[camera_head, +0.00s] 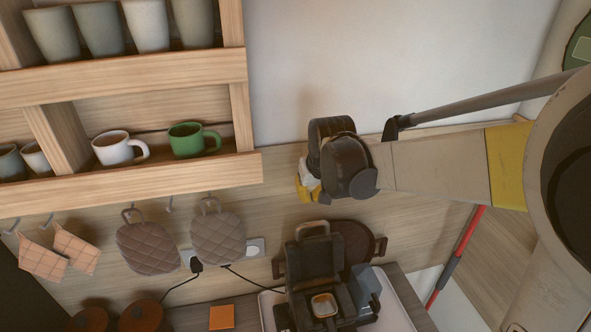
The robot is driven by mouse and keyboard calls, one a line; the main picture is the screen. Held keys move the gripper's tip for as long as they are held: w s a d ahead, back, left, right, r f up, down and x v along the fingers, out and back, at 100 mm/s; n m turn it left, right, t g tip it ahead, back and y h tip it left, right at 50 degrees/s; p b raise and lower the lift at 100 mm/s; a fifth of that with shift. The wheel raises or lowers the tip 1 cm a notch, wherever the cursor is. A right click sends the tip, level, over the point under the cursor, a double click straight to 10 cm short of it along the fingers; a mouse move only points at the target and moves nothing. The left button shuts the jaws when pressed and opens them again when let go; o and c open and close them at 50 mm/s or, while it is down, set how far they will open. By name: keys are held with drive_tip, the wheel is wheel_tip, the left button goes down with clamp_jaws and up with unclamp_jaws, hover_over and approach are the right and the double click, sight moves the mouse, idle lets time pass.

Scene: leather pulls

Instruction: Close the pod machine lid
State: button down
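The black pod machine (302,290) stands on the counter at the bottom centre. Its lid (313,258) looks raised, standing up at the back with a light handle loop (313,229) at the top. A small square opening with a light rim (324,305) shows in front of the lid. My gripper (306,186) is above the machine and apart from it, near the wall. My dark wrist hides most of it, and only small yellow and white parts show, so its fingers cannot be made out.
A pale tray (398,312) lies under the machine, with a bluish clear container (367,284) at its right. A round brown tray (357,243) leans behind. Wooden shelves (130,185) with mugs, hanging quilted mitts (217,238) and an orange square (221,317) are to the left.

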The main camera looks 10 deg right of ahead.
drive_tip(key=x, duration=0.8)
drive_tip(key=s, duration=0.2)
drive_tip(key=s+r+p, duration=0.1)
drive_tip(key=s, duration=0.1)
drive_tip(key=shift+r, duration=0.25)
